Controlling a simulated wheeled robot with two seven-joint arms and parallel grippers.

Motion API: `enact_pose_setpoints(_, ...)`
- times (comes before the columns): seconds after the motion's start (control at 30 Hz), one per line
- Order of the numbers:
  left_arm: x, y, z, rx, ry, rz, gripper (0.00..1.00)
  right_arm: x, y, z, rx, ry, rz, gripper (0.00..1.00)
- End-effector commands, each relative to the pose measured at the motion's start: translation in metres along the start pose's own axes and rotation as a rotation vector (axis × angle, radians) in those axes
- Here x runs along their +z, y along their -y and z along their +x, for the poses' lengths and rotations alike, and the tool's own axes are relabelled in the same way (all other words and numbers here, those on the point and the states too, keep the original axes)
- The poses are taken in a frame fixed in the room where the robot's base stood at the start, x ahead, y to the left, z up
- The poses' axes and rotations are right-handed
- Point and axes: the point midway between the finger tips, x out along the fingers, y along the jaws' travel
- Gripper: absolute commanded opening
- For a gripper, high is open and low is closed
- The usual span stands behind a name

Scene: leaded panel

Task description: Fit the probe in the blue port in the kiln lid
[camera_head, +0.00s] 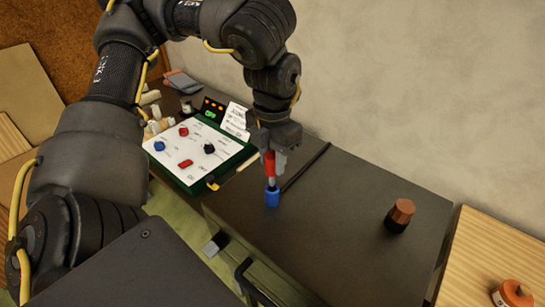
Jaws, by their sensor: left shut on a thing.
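The kiln lid (320,245) is a broad dark slab in the middle of the head view. The blue port (272,199) is a short blue collar standing on the lid, left of its middle. My left gripper (275,152) points down above the port and is shut on the red probe (269,164). The probe is about upright. Its thin grey lower end lines up with the top of the blue port. I cannot tell whether the tip is inside the port or just above it. My right gripper is not in view.
A copper-topped knob (401,212) stands on the right of the lid. A dark rod (306,167) lies behind the port. A green-edged panel (203,150) with coloured knobs stands to the left. An orange item (513,295) sits at the lower right. The lid's middle is clear.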

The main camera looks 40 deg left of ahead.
Motion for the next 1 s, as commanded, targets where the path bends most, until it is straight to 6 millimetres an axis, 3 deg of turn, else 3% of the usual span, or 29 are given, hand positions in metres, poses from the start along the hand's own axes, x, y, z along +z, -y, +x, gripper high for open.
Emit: enact_pose_setpoints(1.0, -0.0004, 0.0000, 0.0009, 0.000, 0.000, 0.000, 0.05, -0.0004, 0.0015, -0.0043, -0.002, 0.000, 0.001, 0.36)
